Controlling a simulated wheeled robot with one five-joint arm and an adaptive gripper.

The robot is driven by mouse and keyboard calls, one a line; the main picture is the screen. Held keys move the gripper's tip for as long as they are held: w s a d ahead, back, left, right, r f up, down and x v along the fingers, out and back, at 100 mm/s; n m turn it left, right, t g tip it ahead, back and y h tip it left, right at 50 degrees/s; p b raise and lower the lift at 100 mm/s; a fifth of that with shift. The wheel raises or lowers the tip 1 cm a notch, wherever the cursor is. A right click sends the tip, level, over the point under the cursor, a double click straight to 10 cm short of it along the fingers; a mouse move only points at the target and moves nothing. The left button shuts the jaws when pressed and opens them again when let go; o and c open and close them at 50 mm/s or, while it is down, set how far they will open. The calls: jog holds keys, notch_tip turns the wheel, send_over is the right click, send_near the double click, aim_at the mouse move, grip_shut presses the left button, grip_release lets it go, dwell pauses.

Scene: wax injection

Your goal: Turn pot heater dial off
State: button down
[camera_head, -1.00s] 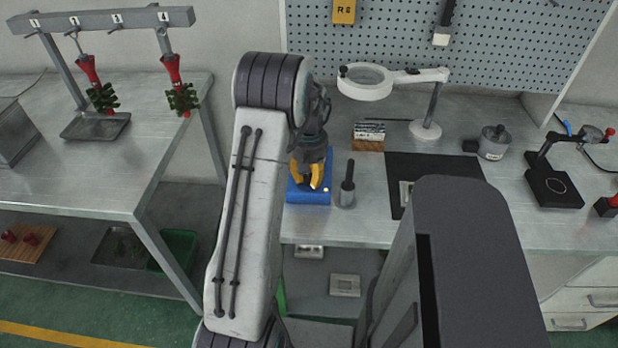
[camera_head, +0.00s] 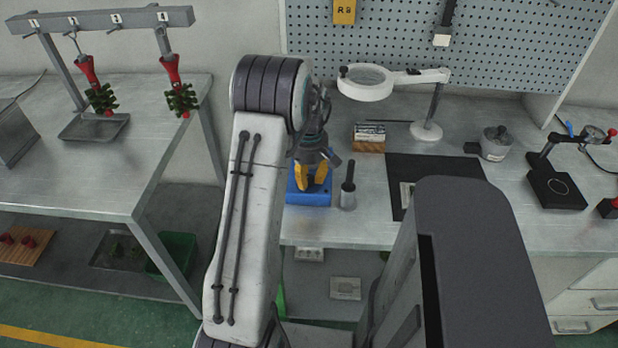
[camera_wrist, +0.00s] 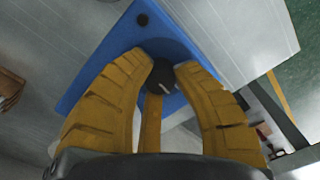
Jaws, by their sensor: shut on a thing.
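The pot heater is a blue box (camera_head: 308,199) on the workbench; its blue top (camera_wrist: 95,80) also fills the middle of the wrist view. Its black dial (camera_wrist: 163,76) has a pale pointer mark and sits between the yellow fingertips of my gripper (camera_wrist: 160,74). The fingers are closed in on the dial from both sides. In the head view my gripper (camera_head: 312,182) reaches down over the blue box, and the dial is hidden there by the fingers.
A dark upright tool (camera_head: 348,188) stands close to the right of the blue box.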

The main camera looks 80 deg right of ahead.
aim_at(309, 177)
jog(key=shift+a+f+n, duration=0.15)
jog(key=shift+n, duration=0.45)
jog(key=c, duration=0.9)
grip_release()
notch_tip(309, 177, up, 12)
jog(key=shift+r, duration=0.1)
dwell(0.8)
